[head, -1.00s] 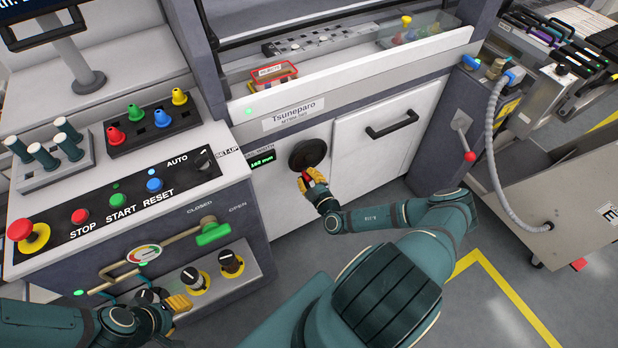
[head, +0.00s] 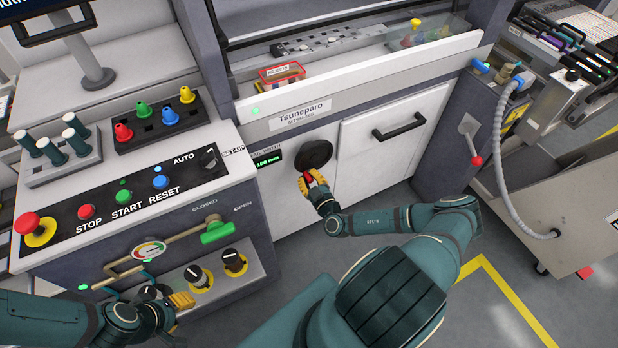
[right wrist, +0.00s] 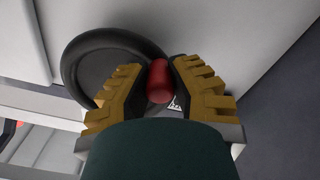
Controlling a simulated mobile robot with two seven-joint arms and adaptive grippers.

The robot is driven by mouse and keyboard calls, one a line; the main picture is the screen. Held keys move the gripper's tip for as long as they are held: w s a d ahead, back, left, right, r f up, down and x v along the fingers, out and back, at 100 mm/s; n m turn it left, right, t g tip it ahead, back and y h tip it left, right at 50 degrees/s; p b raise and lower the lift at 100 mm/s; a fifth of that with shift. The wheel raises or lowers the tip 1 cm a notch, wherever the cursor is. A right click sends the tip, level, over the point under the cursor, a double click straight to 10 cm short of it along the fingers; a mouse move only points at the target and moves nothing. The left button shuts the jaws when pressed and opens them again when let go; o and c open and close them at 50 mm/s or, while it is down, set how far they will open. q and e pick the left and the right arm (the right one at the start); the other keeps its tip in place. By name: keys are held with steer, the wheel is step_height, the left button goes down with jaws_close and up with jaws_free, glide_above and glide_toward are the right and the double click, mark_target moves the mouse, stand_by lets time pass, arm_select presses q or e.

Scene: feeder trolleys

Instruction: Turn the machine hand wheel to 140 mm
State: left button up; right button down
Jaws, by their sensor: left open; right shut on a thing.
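The black hand wheel (head: 315,154) sits on the white front of the machine, below the Tsuneparo label. A small green-lit display (head: 267,159) is left of it; its digits look like about 160 mm but are too small to read surely. My right gripper (head: 314,180) is at the lower edge of the wheel. In the right wrist view its yellow fingers are shut on the red handle (right wrist: 159,82) of the wheel, and the black wheel rim (right wrist: 78,62) shows behind. My left gripper (head: 180,301) is open beside the lower knobs of the left panel, holding nothing.
A white door with a black handle (head: 399,126) is right of the wheel. A red-knobbed lever (head: 476,160) and a grey hose (head: 499,165) stand further right. The control panel (head: 130,196) with buttons and a green-handled valve (head: 216,232) is at the left.

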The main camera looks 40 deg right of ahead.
steer(key=c, duration=0.8)
jaws_free()
steer(key=shift+d, duration=0.1)
steer(key=v, duration=1.2)
